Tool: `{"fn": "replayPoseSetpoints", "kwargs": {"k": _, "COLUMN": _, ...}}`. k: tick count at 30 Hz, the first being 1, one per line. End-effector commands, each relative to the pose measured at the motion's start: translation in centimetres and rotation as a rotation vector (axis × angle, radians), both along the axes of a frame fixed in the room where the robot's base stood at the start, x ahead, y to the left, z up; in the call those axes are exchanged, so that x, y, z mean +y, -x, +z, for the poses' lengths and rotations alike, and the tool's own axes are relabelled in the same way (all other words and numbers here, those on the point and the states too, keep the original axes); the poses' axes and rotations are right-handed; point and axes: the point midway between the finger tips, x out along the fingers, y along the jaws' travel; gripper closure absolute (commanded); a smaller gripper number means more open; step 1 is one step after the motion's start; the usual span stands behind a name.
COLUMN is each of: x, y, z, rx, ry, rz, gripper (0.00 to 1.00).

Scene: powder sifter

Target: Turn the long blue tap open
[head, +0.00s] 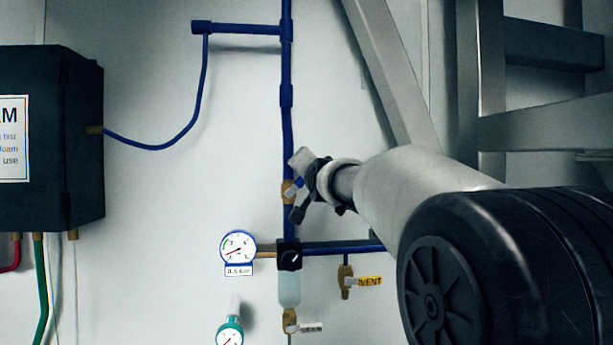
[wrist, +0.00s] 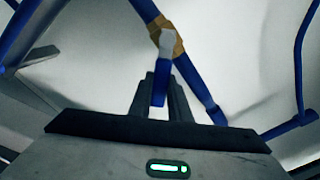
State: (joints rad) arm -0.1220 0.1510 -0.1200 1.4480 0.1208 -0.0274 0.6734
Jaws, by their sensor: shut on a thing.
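The long blue tap has a brass body on the vertical blue pipe, seen in the head view (head: 288,193) and in the wrist view (wrist: 180,46). Its blue lever (wrist: 159,92) has a pale grey end at the brass body and stands at an angle to the pipe. My gripper (head: 303,187) is at the tap from the right. In the wrist view its fingers (wrist: 161,97) are shut on the blue lever. In the head view, the gripper hides much of the lever.
A round gauge (head: 238,247), a black knob (head: 289,257) and a yellow-tagged vent tap (head: 346,280) sit below. A dark box (head: 50,140) is on the wall at left. Grey metal beams (head: 490,90) stand at upper right.

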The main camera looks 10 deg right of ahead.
Motion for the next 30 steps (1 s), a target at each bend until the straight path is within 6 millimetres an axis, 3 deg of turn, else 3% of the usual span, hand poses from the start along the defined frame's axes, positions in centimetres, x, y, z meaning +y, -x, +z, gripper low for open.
{"fn": "replayPoseSetpoints", "kwargs": {"k": 6, "x": 0.0, "y": 0.0, "z": 0.0, "rx": 0.0, "ry": -0.001, "rz": 0.0, "gripper": 1.0}}
{"fn": "replayPoseSetpoints", "kwargs": {"k": 7, "x": 0.0, "y": 0.0, "z": 0.0, "rx": 0.0, "ry": -0.001, "rz": 0.0, "gripper": 0.8}}
{"fn": "replayPoseSetpoints", "kwargs": {"k": 10, "x": 0.0, "y": 0.0, "z": 0.0, "rx": 0.0, "ry": -0.001, "rz": 0.0, "gripper": 0.64}}
{"fn": "replayPoseSetpoints", "kwargs": {"k": 21, "x": 0.2, "y": 0.5, "z": 0.1, "rx": -0.001, "ry": -0.001, "rz": 0.002, "gripper": 0.64}}
{"fn": "replayPoseSetpoints", "kwargs": {"k": 30, "x": 0.3, "y": 5.4, "z": 0.7, "rx": 0.0, "ry": -0.005, "rz": 0.006, "gripper": 0.64}}
